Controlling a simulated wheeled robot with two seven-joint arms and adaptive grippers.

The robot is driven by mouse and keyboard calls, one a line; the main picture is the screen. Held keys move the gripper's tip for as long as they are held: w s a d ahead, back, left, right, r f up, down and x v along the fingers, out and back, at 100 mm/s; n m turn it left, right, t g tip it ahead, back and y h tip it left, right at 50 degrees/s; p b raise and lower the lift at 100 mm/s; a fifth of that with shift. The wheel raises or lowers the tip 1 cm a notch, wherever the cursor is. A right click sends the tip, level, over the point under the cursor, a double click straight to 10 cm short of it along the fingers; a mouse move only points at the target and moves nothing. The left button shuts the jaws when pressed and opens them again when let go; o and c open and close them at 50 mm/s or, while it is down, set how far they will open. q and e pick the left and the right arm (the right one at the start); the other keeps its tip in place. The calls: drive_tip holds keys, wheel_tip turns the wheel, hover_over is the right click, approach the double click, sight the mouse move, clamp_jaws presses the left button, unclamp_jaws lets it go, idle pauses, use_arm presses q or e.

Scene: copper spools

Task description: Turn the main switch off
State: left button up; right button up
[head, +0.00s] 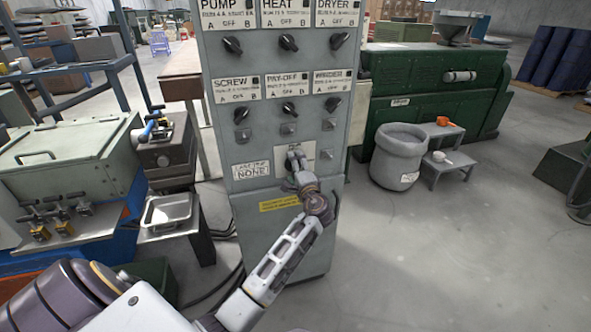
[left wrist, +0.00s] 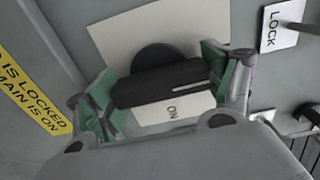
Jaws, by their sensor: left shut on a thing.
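The main switch is a black rotary handle (left wrist: 158,85) on a pale plate (left wrist: 112,35) low on the grey control cabinet (head: 280,225). In the left wrist view its black bar lies across the picture, with a pale line toward its right end. My left gripper (head: 294,160) is at this plate in the head view and covers most of the handle there. Its green-padded fingers (left wrist: 162,84) are closed on the two ends of the bar. My right gripper is in neither view.
A "LOCK" tag (left wrist: 271,28) sits beside the plate. A yellow warning strip (head: 280,203) is below it. Several black knobs (head: 289,42) stick out higher on the cabinet. A grey bin (head: 398,158) and small step stand (head: 446,163) are right; a metal tray (head: 168,212) is left.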

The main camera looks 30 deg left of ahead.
use_arm(q)
drive_tip(key=shift+f, duration=0.1)
drive_tip(key=o, duration=0.9)
drive_tip(key=shift+o, duration=0.2)
drive_tip(key=v, duration=1.2)
idle(0.4)
